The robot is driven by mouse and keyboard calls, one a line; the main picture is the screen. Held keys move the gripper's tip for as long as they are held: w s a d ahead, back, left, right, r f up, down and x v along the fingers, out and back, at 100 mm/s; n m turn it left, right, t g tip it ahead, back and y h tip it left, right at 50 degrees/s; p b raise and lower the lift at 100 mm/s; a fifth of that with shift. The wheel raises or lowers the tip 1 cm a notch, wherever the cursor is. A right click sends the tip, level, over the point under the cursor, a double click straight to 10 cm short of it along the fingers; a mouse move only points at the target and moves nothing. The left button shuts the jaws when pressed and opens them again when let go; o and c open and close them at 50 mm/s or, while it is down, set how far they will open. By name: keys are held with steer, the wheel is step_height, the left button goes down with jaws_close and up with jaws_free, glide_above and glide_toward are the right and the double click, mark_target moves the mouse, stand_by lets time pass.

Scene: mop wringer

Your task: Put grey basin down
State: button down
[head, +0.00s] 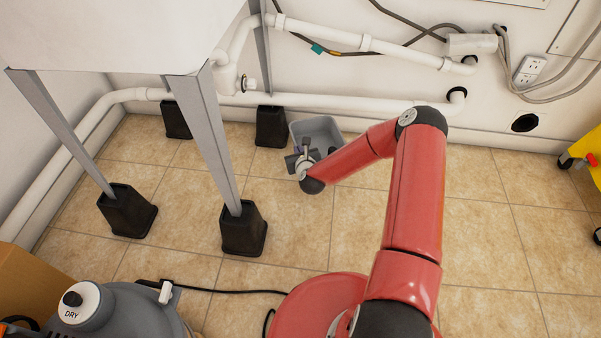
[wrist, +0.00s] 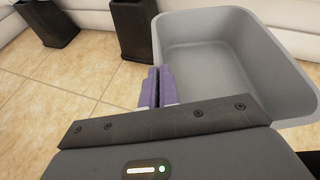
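The grey basin (head: 327,124) is at the back by the wall in the head view, upright and empty as far as I see. It fills the upper right of the wrist view (wrist: 222,62). My gripper (head: 301,160) is at its near left side. In the wrist view its two purple fingers (wrist: 159,88) are close together, one on each side of the basin's left wall, and look shut on it. My arm hides part of the basin in the head view. I cannot tell whether the basin's underside touches the floor.
White pipes (head: 350,104) run along the wall behind the basin. A white tank on grey legs with black feet (head: 243,228) stands left. A grey vacuum (head: 130,310) and its black cable are in front. Tiled floor (head: 490,235) is clear to the right, before a yellow object (head: 590,165).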

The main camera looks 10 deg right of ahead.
step_height(320, 180, down, 10)
steer(key=shift+f+b, duration=0.1)
steer(key=shift+b, duration=0.8)
steer(key=c, duration=1.7)
jaws_free()
